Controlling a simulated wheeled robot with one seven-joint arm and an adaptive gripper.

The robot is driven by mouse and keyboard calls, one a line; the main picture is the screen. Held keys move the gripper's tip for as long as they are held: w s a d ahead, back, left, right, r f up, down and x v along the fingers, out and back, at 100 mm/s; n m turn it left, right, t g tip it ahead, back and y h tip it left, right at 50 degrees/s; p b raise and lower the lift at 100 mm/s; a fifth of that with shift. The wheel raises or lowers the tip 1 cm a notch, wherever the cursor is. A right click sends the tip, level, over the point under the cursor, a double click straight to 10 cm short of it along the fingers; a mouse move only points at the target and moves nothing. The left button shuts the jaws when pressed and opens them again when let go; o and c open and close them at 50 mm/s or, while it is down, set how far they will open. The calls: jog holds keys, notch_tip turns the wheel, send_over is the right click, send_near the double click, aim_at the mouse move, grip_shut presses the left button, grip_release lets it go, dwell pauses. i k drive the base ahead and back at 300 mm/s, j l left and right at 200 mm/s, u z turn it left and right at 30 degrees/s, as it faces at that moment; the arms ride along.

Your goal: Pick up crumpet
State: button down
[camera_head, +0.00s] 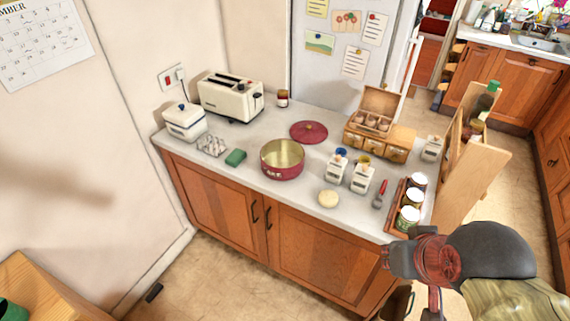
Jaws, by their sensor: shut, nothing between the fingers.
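The crumpet (329,198) is a pale, round, flat piece lying on the grey counter (285,195), near its front edge. It lies to the right of the dark red pot and in front of the white canisters. My gripper (434,303) is at the lower right, under the red and dark grey end of my arm. It is shut and empty, in front of the counter's right end, well apart from the crumpet. Its fingertips are small and partly hidden by the arm.
The open red pot (282,160) stands left of the crumpet, its lid (309,131) behind. White canisters (362,178), a red-handled tool (380,194) and a wooden tray (393,221) of jars are to the right. A toaster (231,97) stands at the back left. Counter left of the crumpet is clear.

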aim_at(328, 198)
jog(key=i+z, duration=0.35)
jog(key=i+j+z, duration=0.2)
jog(key=i+z, duration=0.2)
